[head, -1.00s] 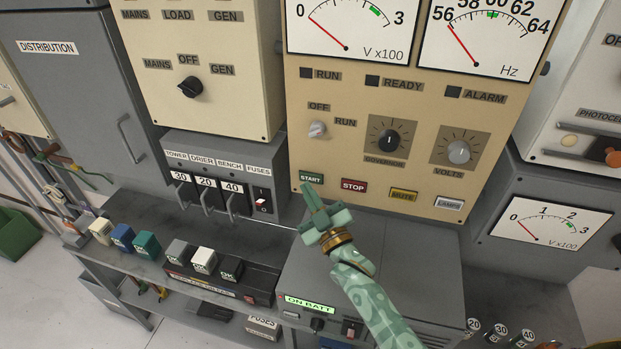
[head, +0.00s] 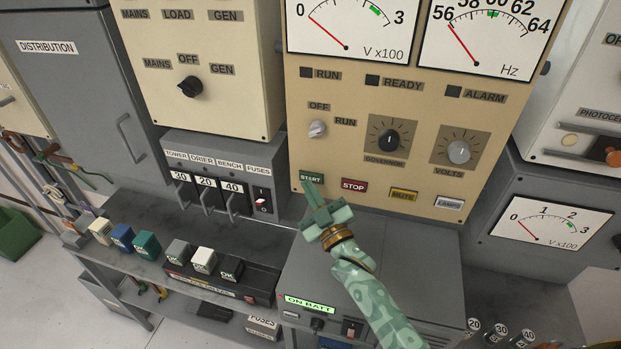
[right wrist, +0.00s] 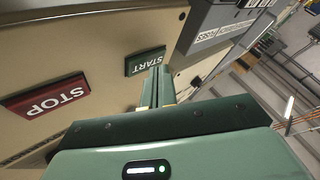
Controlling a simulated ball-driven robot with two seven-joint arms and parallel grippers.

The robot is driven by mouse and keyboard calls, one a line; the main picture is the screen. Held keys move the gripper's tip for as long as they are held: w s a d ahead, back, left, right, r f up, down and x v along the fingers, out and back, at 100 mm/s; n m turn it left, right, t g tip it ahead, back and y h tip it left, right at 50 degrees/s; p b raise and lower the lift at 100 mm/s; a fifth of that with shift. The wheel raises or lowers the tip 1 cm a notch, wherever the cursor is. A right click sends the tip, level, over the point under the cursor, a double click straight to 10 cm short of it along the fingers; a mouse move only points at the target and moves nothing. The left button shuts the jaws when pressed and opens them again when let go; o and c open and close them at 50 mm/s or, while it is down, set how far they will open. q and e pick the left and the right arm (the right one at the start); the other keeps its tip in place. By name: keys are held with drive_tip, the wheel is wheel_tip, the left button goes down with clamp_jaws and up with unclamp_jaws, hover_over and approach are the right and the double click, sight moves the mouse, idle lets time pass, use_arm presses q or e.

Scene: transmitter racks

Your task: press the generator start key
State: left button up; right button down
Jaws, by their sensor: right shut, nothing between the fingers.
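The green START key (head: 311,179) is on the lower left of the beige generator panel (head: 370,155). My right gripper (head: 310,186) is shut and empty, its fingertips at the lower edge of the START key in the head view. In the right wrist view the START key (right wrist: 146,61) shows just beyond the tips of the closed fingers (right wrist: 157,72). Whether the tips touch the key I cannot tell. My left gripper is out of view.
The red STOP key (head: 353,185) is right of START, then MUTE (head: 404,195) and LAMPS (head: 449,203). A grey fuse box (head: 219,180) stands to the left. A grey ON BATT unit (head: 375,265) sits below the panel.

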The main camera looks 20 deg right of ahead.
drive_tip(key=shift+w+d, duration=0.2)
drive_tip(key=shift+w, duration=0.1)
idle(0.7)
drive_tip(key=shift+s+a, duration=0.1)
drive_tip(key=shift+s, duration=0.05)
drive_tip(key=shift+s+a, duration=0.35)
drive_tip(key=shift+s, duration=0.15)
idle(0.4)
drive_tip(key=s+a+p, duration=0.1)
drive_tip(key=s, duration=0.1)
drive_tip(key=s+a+p, duration=0.1)
drive_tip(key=s+a, duration=0.1)
drive_tip(key=shift+s, duration=0.1)
drive_tip(key=shift+f, duration=0.1)
idle(0.6)
drive_tip(key=shift+s, duration=0.1)
